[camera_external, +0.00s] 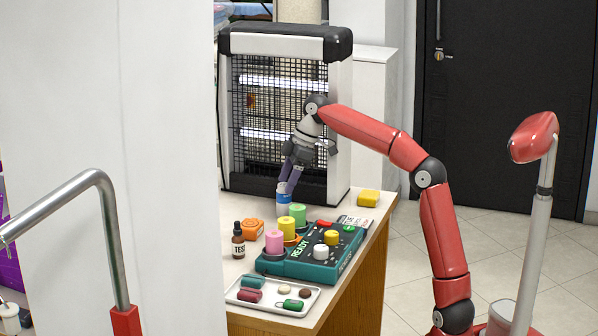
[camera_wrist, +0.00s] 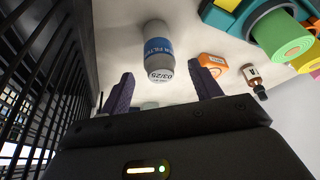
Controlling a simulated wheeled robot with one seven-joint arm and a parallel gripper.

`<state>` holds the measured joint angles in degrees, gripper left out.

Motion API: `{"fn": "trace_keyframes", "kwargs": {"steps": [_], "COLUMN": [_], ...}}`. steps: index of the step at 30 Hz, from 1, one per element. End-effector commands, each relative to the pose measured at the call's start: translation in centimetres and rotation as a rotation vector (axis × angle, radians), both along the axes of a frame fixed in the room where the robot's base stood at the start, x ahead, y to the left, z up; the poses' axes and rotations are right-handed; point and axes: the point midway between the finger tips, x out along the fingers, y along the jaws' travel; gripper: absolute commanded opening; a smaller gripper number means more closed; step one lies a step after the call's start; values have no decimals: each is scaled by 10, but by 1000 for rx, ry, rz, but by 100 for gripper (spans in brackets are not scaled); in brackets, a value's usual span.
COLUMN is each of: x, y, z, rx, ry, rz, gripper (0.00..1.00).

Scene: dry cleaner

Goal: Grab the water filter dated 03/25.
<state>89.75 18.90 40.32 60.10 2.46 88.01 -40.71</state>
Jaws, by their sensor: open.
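The water filter is a small white cylinder with a blue band, and "03/25" is printed on its near end in the wrist view (camera_wrist: 158,50). It stands on the counter in the external view (camera_external: 283,204), in front of the heater-like grille unit. My gripper (camera_external: 287,184) reaches down from above, its fingertips at or just above the filter's top. In the wrist view my gripper (camera_wrist: 163,84) is open and empty, with one dark finger on each side of the filter's line and the filter just beyond the tips. Contact cannot be told.
The caged unit (camera_external: 275,120) stands close behind. An orange box (camera_external: 252,229), a brown dropper bottle (camera_external: 238,241) and a teal device (camera_external: 312,257) with coloured rolls stand nearby. A white tray (camera_external: 272,306) lies at the front, a yellow block (camera_external: 368,198) at right.

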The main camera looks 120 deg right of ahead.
Motion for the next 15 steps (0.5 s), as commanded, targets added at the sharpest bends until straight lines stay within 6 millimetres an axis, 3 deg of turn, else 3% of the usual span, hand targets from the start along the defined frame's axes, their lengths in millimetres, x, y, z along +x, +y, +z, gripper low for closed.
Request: {"fn": "trace_keyframes", "kwargs": {"steps": [15], "x": [18], "y": [-4], "z": [-56], "rx": [1], "ry": [1], "rz": [-1], "gripper": [63]}}
